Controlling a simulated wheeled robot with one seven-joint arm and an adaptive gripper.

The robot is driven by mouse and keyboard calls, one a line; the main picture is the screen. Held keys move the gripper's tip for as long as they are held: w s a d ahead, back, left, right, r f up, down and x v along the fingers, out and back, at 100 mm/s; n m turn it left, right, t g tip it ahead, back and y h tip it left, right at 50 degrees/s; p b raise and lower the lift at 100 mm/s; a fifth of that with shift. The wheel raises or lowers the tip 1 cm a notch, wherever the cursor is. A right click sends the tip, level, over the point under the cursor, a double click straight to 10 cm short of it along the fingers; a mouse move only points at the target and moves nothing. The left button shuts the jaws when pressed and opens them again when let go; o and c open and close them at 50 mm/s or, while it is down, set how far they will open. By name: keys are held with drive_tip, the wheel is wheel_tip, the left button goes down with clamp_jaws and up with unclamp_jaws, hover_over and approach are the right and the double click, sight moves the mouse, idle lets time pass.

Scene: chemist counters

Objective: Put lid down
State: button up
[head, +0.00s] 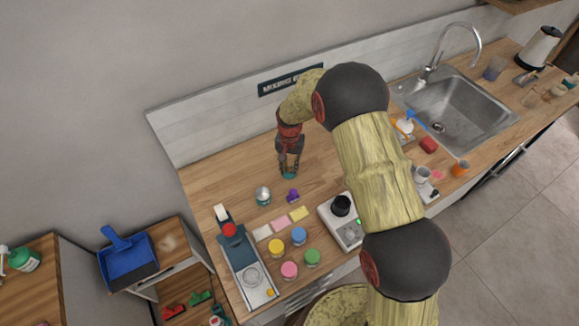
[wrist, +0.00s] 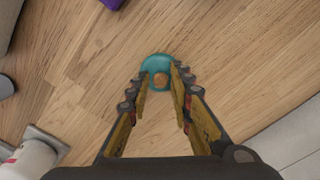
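The teal lid (wrist: 160,62) has a round orange-brown knob at its middle and appears to lie flat on the wooden counter. In the head view the lid (head: 289,176) is a small teal disc below my gripper (head: 289,166), towards the back of the counter. In the wrist view my gripper (wrist: 161,75) points down over the lid, with one finger on each side of the knob. A narrow gap shows between each finger and the knob. The fingers cover part of the lid's near side.
A small jar (head: 263,194) and a purple item (head: 292,195) stand just in front of the lid. Bare counter (head: 225,180) lies left of my gripper.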

drive_tip(key=shift+o, duration=0.9)
drive_tip(key=shift+r, duration=0.3)
wheel_tip(320, 180, up, 12)
wheel_tip(320, 180, up, 11)
drive_tip(key=t, duration=0.1)
hover_over(290, 169)
drive_tip(key=s+d, duration=0.4)
drive_tip(key=s+d+r+n+t, duration=0.2)
drive_tip(key=s+d+r, duration=0.3)
drive_tip(key=s+r, duration=0.5)
drive_tip(key=s+d+r+n+t, duration=0.1)
drive_tip(key=s+d+r, duration=0.1)
drive_tip(key=s, duration=0.7)
drive_tip(key=s+d+r+t, duration=0.1)
drive_tip(key=s+d+r, duration=0.1)
drive_tip(key=s, duration=0.7)
drive_tip(key=shift+s+d+r+n+t, duration=0.2)
drive_tip(key=shift+s+d+n+t, duration=0.15)
drive_tip(key=shift+d, duration=0.45)
